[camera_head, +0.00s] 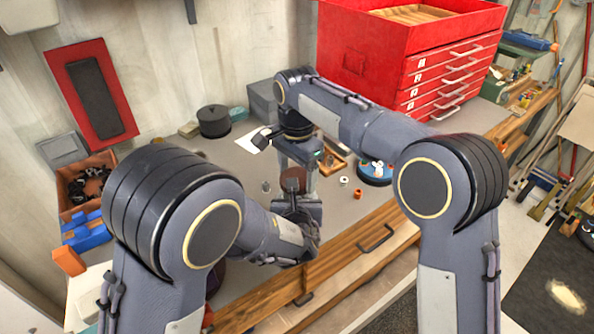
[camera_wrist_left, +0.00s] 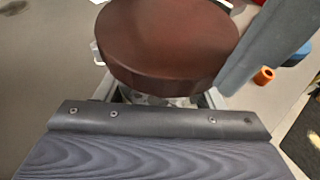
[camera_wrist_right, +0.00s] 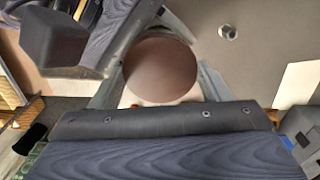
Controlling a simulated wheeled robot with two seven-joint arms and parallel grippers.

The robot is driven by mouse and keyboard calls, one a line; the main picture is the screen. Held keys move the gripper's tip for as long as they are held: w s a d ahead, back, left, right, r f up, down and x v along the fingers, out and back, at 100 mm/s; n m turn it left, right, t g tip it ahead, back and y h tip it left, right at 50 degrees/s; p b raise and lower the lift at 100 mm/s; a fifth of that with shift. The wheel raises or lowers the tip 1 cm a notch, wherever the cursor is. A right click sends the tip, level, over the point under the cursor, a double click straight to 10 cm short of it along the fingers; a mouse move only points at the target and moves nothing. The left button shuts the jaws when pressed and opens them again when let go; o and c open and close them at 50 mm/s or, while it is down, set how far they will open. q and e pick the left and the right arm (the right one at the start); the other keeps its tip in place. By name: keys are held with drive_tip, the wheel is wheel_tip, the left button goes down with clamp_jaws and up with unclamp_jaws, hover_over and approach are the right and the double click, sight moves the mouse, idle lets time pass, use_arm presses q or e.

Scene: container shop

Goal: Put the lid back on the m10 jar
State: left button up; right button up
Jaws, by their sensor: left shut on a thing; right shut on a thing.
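The brown round lid (camera_head: 292,180) is above the bench, and it also shows in the left wrist view (camera_wrist_left: 168,42) and the right wrist view (camera_wrist_right: 160,72). My right gripper (camera_head: 297,168) comes down from above and is shut on the lid, with a finger on each side of it. My left gripper (camera_head: 296,196) is below and is shut on the jar (camera_wrist_left: 150,100). Only a small part of the clear jar shows under the lid's near edge; the rest is hidden. The lid lies over the jar's mouth; I cannot tell whether it touches the rim.
A red drawer cabinet (camera_head: 375,60) stands at the back right. A blue round dish (camera_head: 374,176), an orange ring (camera_head: 358,194) and a white ring (camera_head: 343,181) lie right of my grippers. A black round container (camera_head: 213,122) stands back left.

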drive_tip(key=shift+f, duration=0.7)
use_arm(q)
clamp_jaws()
use_arm(e)
drive_tip(key=o, duration=0.9)
use_arm(q)
drive_tip(key=shift+a, duration=0.1)
use_arm(e)
drive_tip(key=shift+o, duration=0.2)
drive_tip(key=shift+s+f, duration=0.1)
use_arm(q)
drive_tip(key=shift+r, duration=0.1)
use_arm(e)
drive_tip(key=shift+r, duration=2.35)
